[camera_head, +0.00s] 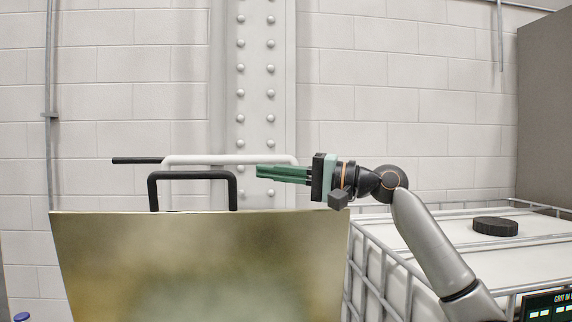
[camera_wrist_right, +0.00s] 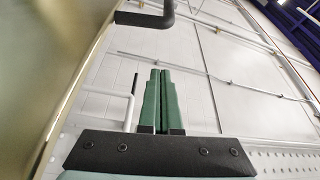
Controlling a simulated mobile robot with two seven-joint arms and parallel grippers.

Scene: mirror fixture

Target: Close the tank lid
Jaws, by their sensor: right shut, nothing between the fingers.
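A large upright panel (camera_head: 200,265) with a glossy, blurry gold-green face stands in front of me and looks like the raised tank lid. A black U-shaped handle (camera_head: 192,176) sits on its top edge. My right gripper (camera_head: 258,171) is shut and empty, its green fingers pointing left just above the panel's top edge, to the right of the handle. In the right wrist view the shut fingers (camera_wrist_right: 161,72) show upright, the panel (camera_wrist_right: 45,80) fills the left side, and part of the handle (camera_wrist_right: 145,17) is at the top. My left gripper is out of view.
A white bar (camera_head: 215,159) with a black end runs behind the handle and the fingers. A white caged tank (camera_head: 420,240) with a round black cap (camera_head: 495,226) stands at the right. A riveted column (camera_head: 256,80) and block wall are behind. A screen (camera_head: 545,306) is at lower right.

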